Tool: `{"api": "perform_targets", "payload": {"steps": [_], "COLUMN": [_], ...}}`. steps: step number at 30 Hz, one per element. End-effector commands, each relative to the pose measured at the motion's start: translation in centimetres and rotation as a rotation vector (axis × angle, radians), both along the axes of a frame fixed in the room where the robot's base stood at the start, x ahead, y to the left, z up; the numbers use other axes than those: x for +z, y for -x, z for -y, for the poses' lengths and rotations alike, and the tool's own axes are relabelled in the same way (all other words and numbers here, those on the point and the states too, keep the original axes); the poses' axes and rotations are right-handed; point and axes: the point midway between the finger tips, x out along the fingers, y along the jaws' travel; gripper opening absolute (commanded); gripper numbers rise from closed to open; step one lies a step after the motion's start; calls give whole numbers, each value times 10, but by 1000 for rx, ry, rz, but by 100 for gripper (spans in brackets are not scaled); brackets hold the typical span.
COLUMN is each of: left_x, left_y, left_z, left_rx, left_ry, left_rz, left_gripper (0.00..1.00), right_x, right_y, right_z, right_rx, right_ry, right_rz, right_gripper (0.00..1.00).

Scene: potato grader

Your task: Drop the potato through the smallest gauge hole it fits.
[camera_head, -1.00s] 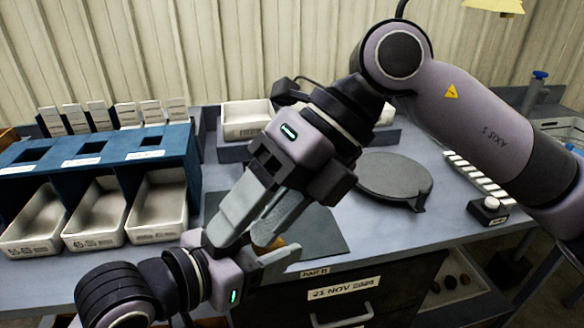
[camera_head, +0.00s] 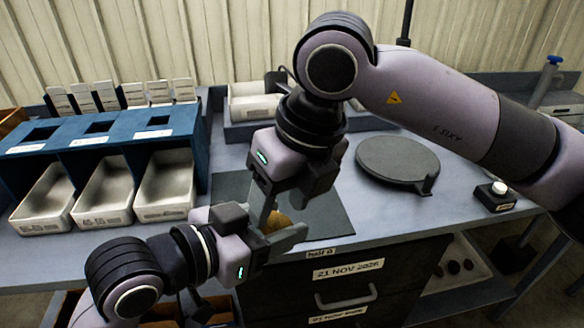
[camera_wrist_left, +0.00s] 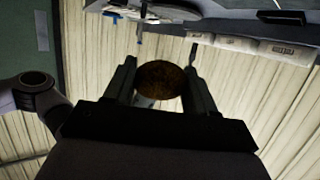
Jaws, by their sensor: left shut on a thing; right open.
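The potato (camera_head: 277,223) is brown and round, partly hidden behind gripper fingers. My left gripper (camera_head: 280,230) comes from the lower left and is shut on it, above the dark mat. In the left wrist view the potato (camera_wrist_left: 162,80) sits between the two fingers. My right gripper (camera_head: 270,205) is open just above the potato, its fingers pointing down; whether they touch it I cannot tell. The blue gauge rack (camera_head: 130,150) stands at the left. Its top has square holes (camera_head: 42,133) (camera_head: 99,127) of differing size, with white bins (camera_head: 164,185) below.
The dark mat (camera_head: 322,215) lies under the grippers. A round dark plate (camera_head: 395,160) and a box with a white button (camera_head: 494,196) are to the right. White cards (camera_head: 132,95) stand behind the rack. A drawer unit (camera_head: 345,285) is below the front edge.

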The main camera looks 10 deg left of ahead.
Motion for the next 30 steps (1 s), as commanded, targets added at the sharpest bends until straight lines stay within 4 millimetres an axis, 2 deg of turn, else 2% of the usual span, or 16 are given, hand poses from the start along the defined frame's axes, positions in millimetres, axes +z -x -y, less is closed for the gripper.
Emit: {"api": "perform_targets", "payload": {"steps": [3,7,18,19,22,23,26,27,29,30], "left_x": [0,0,0,0,0,0,0,0,0,0], "left_y": [0,0,0,0,0,0,0,0,0,0], "left_z": [0,0,0,0,0,0,0,0,0,0], "left_rx": [0,0,0,0,0,0,0,0,0,0], "left_ry": [1,1,1,1,1,1,1,0,0,0], "left_rz": [1,1,1,1,1,1,1,0,0,0], "left_gripper": [21,21,21,21,21,21,21,62,82,85], "right_x": [-18,-29,-35,-35,-35,-35,-35,-34,-34,-34], "right_y": [-1,-2,-3,-3,-3,-3,-2,-2,-2,-2], "right_z": [-5,-8,-10,-10,-10,-10,-10,-10,-10,-10], "right_rx": [0,1,1,1,1,1,2,3,3,3], "right_ry": [0,1,-1,-1,-1,-1,-2,-2,-2,-2], "right_rz": [-3,-2,0,0,0,-1,-2,-1,-1,-1], "right_gripper": [56,56,56,53,20,14,14,14,14,14]}}
